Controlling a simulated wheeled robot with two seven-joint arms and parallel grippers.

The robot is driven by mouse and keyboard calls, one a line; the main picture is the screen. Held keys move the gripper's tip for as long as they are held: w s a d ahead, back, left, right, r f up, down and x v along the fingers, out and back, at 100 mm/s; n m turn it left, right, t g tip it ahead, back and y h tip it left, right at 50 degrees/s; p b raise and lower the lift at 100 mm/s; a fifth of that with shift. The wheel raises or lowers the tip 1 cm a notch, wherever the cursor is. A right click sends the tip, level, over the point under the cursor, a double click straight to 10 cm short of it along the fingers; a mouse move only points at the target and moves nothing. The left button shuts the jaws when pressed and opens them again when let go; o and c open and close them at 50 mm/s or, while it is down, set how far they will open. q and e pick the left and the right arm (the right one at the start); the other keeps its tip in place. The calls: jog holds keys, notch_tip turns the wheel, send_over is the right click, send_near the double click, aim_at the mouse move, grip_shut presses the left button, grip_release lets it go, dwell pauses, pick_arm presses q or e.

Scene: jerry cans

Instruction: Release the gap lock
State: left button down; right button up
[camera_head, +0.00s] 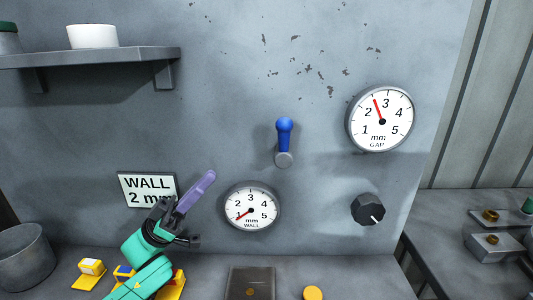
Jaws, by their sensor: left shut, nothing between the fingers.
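A blue-handled lever (284,135) stands upright on the grey wall panel, its round grey pivot at the lower end. No label shows on it. The GAP gauge (369,126) is up and right of it, with its red needle between 2 and 3. A black knob (366,209) sits below that gauge. My left gripper (174,220) is shut and empty, low and left of the lever, well apart from it. A slim purple bar (198,189) slants up right from beside the gripper. Its lower end is hidden, so I cannot tell what it joins. My right gripper is not in view.
The WALL gauge (251,208) reads about 1, right of my gripper. A shelf (105,57) juts out at upper left. Yellow blocks (90,270) and a grey bin (24,257) stand low left.

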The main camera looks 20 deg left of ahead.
aim_at(283, 139)
pick_arm(q)
jog(key=p+x, duration=0.2)
jog(key=x, duration=0.2)
jog(key=d+f+p+x, duration=0.1)
jog(key=p+x, duration=0.1)
jog(key=x, duration=0.2)
jog(key=p+x, duration=0.2)
jog(key=x, duration=0.3)
jog(key=shift+s+d+f, duration=0.15)
jog(key=shift+d+f, duration=0.05)
jog(key=shift+d, duration=0.25)
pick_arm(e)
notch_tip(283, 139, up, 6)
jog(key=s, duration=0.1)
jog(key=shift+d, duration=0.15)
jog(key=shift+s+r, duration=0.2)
